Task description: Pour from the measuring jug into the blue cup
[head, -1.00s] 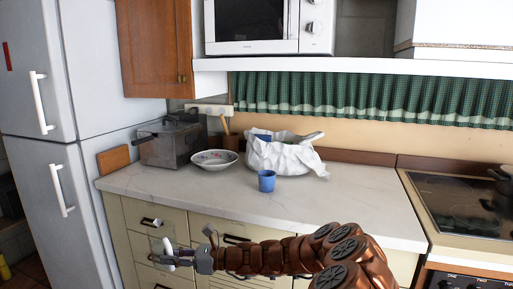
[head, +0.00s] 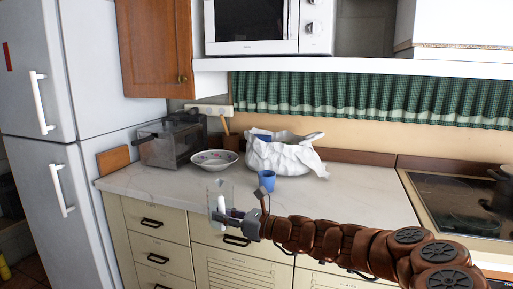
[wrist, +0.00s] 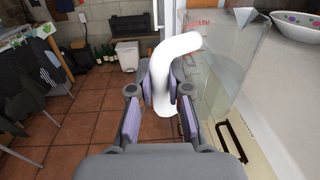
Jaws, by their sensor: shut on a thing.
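The clear measuring jug (head: 221,196) has a white handle and red markings. It is in front of the counter's front edge, roughly upright. My gripper (head: 230,214) is shut on the handle, which also shows between the fingers in the wrist view (wrist: 165,75). The blue cup (head: 267,180) stands upright on the counter, to the right of the jug and behind my gripper. Part of my wrist overlaps its lower left side. The cup is not seen in the wrist view.
The pale counter (head: 345,197) is clear to the right of the cup. A shelf (head: 350,66) hangs above. The hob (head: 465,205) is at right.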

